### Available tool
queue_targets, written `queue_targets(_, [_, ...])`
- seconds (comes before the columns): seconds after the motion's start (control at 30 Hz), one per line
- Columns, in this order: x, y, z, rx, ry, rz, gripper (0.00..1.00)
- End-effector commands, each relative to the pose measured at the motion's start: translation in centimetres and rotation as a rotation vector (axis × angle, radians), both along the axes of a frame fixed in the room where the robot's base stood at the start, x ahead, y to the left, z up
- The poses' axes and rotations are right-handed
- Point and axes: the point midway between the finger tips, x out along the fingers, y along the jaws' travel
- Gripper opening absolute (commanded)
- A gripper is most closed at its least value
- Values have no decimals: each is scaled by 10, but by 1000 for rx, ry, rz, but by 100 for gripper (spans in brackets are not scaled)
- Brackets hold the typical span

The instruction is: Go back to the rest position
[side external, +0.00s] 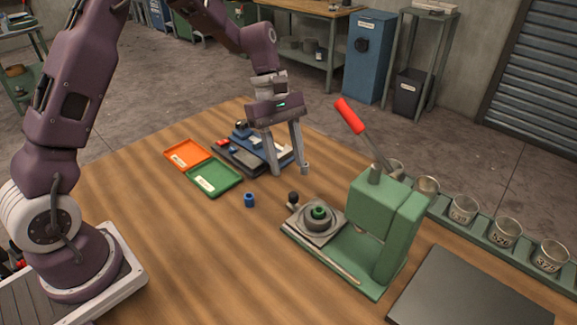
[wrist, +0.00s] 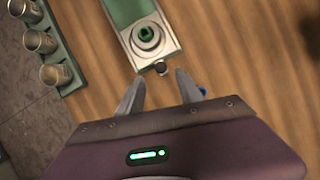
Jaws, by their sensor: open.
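My gripper (side external: 289,172) is open and empty, held above the table with its fingers pointing down. In the wrist view my gripper (wrist: 157,78) has its two fingers spread apart with nothing between them. The green press (side external: 385,235) stands to its right in the side view, with a red-tipped lever (side external: 349,116) raised. A small green piece (side external: 319,212) sits in the round grey holder (side external: 318,223) on the press base; the piece also shows in the wrist view (wrist: 146,33). A dark knob (side external: 293,196) stands at the holder's edge.
A small blue cylinder (side external: 249,200) stands on the table. Orange (side external: 187,154) and green (side external: 213,177) trays and a dark tray of parts (side external: 240,161) lie behind. Several metal cups (side external: 464,210) line a green rack on the right. A dark plate (side external: 470,292) lies front right. The front left table is clear.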

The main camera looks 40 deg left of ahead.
Motion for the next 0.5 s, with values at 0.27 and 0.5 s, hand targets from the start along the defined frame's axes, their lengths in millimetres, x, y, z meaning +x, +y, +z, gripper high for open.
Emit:
queue_targets(0.27, [-19,-2,38,37,-100,-121,43])
queue_targets(0.5, [-140,0,139,258,-480,-676,43])
